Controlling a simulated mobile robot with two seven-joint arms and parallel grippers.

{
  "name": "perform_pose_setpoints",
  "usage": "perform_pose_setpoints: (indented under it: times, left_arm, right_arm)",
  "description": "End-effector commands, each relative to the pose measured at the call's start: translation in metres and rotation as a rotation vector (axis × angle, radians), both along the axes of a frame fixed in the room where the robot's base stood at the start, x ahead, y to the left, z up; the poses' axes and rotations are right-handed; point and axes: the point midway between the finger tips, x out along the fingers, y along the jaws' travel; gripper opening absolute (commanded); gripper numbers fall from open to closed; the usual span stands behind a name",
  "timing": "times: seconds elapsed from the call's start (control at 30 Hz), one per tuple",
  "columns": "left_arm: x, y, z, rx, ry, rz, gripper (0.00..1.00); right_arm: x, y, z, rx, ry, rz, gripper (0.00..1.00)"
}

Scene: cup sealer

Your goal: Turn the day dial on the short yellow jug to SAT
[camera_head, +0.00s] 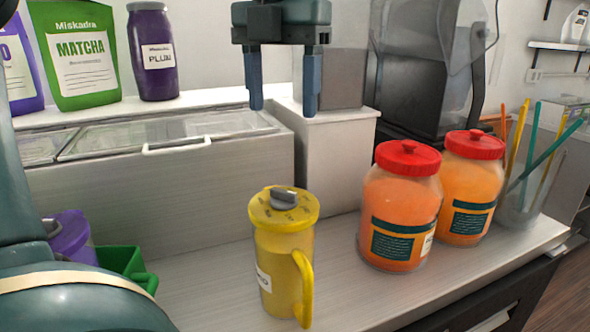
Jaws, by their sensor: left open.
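The short yellow jug (278,262) stands upright on the counter, its handle toward me and slightly right. On its yellow lid sits the grey day dial (283,197), a raised knob with small dark markings around it. The markings are too small to read, so I cannot tell which day the dial points to. My left gripper (283,108) hangs above and behind the jug in the picture, fingers pointing down, apart and empty. It does not touch the jug or the dial. My right gripper is not in view.
Two orange jars with red lids (401,212) stand right of the jug. A clear holder with coloured straws (520,190) is at the far right. A purple container (70,235) and a green bin (122,262) are at the left. The counter around the jug (205,285) is clear.

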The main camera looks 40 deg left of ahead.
Motion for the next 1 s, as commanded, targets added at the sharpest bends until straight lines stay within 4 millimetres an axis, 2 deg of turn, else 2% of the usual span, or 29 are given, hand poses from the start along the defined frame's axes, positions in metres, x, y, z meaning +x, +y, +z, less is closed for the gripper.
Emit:
perform_pose_setpoints:
  times: [0.17, 0.4, 0.6, 0.8, 1.0]
  left_arm:
    - [-0.001, 0.000, -0.023, 0.000, 0.003, -0.001, 0.61]
    - [-0.001, 0.000, -0.074, -0.002, 0.004, -0.001, 0.61]
    - [-0.001, 0.000, -0.109, -0.002, 0.003, 0.000, 0.61]
    - [-0.001, 0.000, -0.127, -0.001, 0.001, 0.002, 0.61]
    - [0.000, 0.000, -0.130, 0.000, -0.001, 0.002, 0.61]
  right_arm:
    - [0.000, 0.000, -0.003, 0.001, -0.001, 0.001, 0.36]
    - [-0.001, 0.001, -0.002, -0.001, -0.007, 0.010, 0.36]
    - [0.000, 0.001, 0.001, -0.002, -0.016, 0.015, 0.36]
    - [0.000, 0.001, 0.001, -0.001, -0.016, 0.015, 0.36]
    - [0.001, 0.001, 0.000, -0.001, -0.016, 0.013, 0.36]
